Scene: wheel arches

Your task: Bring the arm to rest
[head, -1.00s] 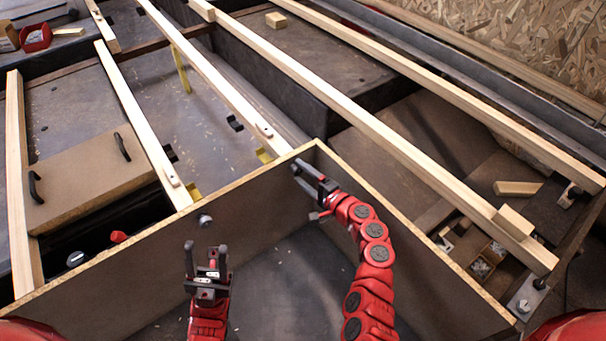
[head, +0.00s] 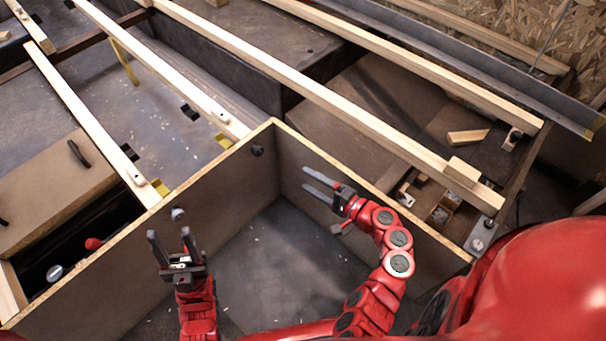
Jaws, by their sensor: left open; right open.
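My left gripper (head: 172,242) is open and empty, pointing up in the picture, in front of the left panel of the wooden box corner. My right gripper (head: 318,182) is open and empty, in front of the right panel with its fingers pointing up and left. Both red arms come in from the bottom of the head view. Neither gripper holds anything. I cannot tell whether the fingertips touch the panels.
A low wooden wall (head: 190,215) makes a corner in front of me, with dark floor (head: 265,250) inside it. Long pale slats (head: 330,98) run across beyond it. A wood block (head: 467,137) and small bins (head: 440,212) lie at the right.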

